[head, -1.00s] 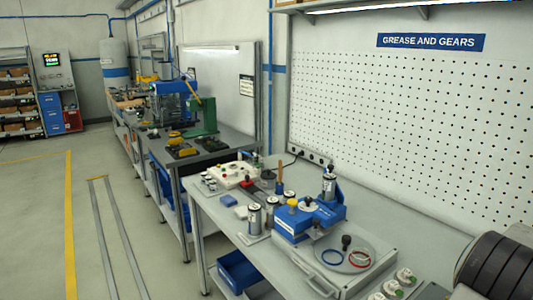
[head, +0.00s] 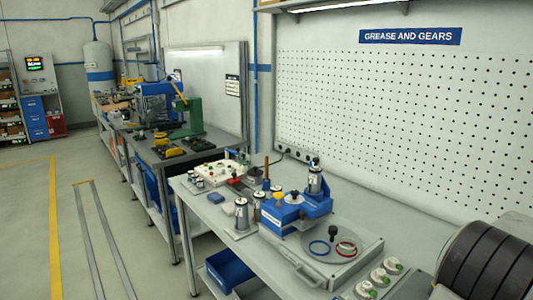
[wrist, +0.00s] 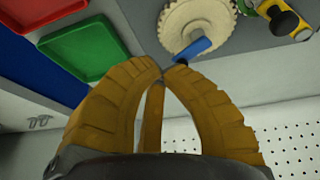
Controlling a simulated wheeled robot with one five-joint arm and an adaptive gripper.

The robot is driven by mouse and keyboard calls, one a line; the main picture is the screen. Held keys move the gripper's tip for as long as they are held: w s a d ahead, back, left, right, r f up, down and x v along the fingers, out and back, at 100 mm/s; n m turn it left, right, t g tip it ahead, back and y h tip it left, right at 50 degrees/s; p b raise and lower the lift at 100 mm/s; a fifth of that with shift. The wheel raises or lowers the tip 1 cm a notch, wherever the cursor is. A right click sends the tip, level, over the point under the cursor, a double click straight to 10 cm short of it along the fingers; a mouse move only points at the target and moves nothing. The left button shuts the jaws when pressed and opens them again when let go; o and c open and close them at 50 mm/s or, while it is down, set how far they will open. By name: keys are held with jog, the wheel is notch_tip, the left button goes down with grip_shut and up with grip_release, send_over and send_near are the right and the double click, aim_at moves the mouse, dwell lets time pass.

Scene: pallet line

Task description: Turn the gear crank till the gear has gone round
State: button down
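In the wrist view a cream toothed gear (wrist: 176,22) shows at the top, partly cut off by the frame. A blue crank arm (wrist: 196,49) lies across its lower side, with a small dark end near my fingertips. My gripper (wrist: 163,72) has yellow ribbed fingers whose tips come together just below the gear. The tips look shut. I cannot tell whether they touch the dark end of the crank, and nothing shows clearly held between them. In the head view neither my gripper nor the gear crank can be made out.
In the wrist view a green tray (wrist: 84,50) and a red tray (wrist: 48,10) lie left, and a yellow-black part (wrist: 284,20) right. In the head view a workbench holds a blue fixture (head: 296,209), a plate with rings (head: 333,248) and dark rollers (head: 487,264). Floor is clear at left.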

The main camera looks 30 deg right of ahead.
jog(key=shift+w, duration=0.15)
notch_tip(320, 180, up, 6)
jog(key=p, duration=0.5)
dwell(0.4)
